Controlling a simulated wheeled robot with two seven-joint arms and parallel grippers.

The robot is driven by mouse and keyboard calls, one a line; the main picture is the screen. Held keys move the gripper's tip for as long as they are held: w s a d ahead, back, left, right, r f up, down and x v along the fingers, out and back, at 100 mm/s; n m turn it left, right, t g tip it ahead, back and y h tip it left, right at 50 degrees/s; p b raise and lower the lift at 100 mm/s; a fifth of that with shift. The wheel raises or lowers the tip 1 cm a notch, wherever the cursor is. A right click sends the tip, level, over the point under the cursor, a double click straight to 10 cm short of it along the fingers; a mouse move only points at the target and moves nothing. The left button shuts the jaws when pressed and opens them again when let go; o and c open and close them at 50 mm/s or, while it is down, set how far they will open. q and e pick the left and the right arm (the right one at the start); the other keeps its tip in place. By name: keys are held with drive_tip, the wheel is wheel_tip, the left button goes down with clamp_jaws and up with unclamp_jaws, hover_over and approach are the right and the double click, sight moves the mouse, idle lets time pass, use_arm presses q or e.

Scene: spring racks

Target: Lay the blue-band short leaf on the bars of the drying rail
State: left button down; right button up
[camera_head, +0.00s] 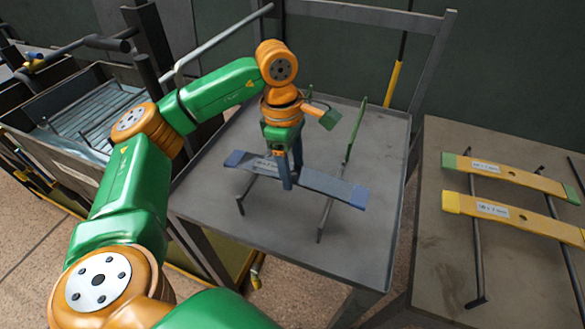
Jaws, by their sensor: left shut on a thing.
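The blue-band short leaf (325,183) is a grey strip with blue ends and a white label. My left gripper (288,183) is shut on it near its middle, with the fingers pointing down. The leaf lies crosswise over the dark bars of the drying rail (325,218) on the grey cart top. One bar shows under its left part and one under its right part. I cannot tell whether the leaf touches the bars or hovers just above them. My right gripper is not in view.
A thin green piece (355,130) rises behind the leaf's right end. The grey cart top (240,230) is clear around the rail. At left is a bin (70,85) of grey strips.

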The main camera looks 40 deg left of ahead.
use_arm(q)
drive_tip(key=shift+f, duration=0.55)
drive_tip(key=shift+f+b, duration=0.45)
drive_tip(key=shift+c, duration=0.6)
unclamp_jaws()
drive_tip(key=shift+s, duration=0.1)
